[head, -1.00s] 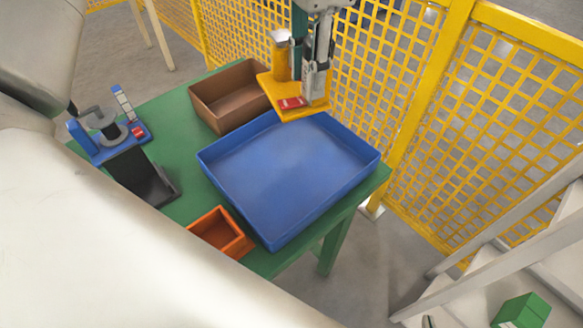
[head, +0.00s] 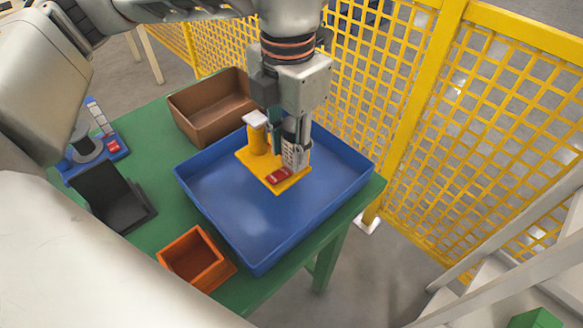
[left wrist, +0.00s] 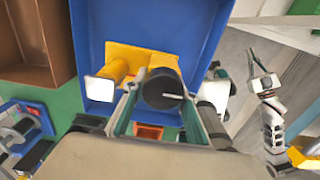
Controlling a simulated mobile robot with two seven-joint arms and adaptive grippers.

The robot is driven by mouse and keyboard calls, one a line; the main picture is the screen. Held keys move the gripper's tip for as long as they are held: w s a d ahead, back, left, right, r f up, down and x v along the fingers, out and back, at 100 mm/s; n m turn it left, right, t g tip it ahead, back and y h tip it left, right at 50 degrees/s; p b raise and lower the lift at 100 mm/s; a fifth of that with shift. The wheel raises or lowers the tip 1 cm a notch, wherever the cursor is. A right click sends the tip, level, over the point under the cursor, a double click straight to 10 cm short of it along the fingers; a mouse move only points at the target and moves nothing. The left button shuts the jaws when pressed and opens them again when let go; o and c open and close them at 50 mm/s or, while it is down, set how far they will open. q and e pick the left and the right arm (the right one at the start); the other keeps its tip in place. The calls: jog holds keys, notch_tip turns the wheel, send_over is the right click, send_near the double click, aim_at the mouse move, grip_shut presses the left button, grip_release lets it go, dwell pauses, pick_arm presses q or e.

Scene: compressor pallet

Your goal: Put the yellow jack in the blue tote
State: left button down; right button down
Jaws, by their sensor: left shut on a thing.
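The yellow jack (head: 258,143) has a flat base, a post with a pale top and a red patch. My left gripper (head: 291,158) points down and is shut on the jack. The jack is over the inside of the blue tote (head: 225,222), towards its far side; I cannot tell if its base touches the floor. In the left wrist view the jack (left wrist: 145,57) shows against the blue tote (left wrist: 150,23), between the fingers of my left gripper (left wrist: 160,100), with a dark cylinder in front. My right gripper (left wrist: 264,80) is apart at the right there, its jaw unclear.
On the green table (head: 150,112) stand a brown bin (head: 205,112) behind the tote, an orange bin (head: 195,260) in front, and a black holder (head: 110,195) and a blue fixture (head: 115,148) at the left. A yellow mesh fence (head: 500,120) stands behind and right.

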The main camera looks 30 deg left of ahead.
aim_at(288, 128)
pick_arm(q)
jog(key=shift+f, duration=0.95)
notch_tip(288, 128, down, 4)
jog(key=shift+b, duration=0.55)
jog(key=c, duration=1.6)
grip_release()
jog(key=shift+f, duration=0.15)
pick_arm(e)
jog(key=shift+a, duration=0.25)
jog(key=shift+f, duration=0.2)
pick_arm(q)
notch_tip(288, 128, up, 5)
jog(key=shift+r+p, duration=0.2)
jog(key=shift+p, duration=0.45)
notch_tip(288, 128, up, 6)
jog(key=shift+f+p, duration=0.15)
jog(key=shift+p, duration=0.4)
jog(key=shift+r, duration=0.65)
pick_arm(e)
jog(key=shift+s+d, duration=0.4)
jog(key=shift+s, duration=0.2)
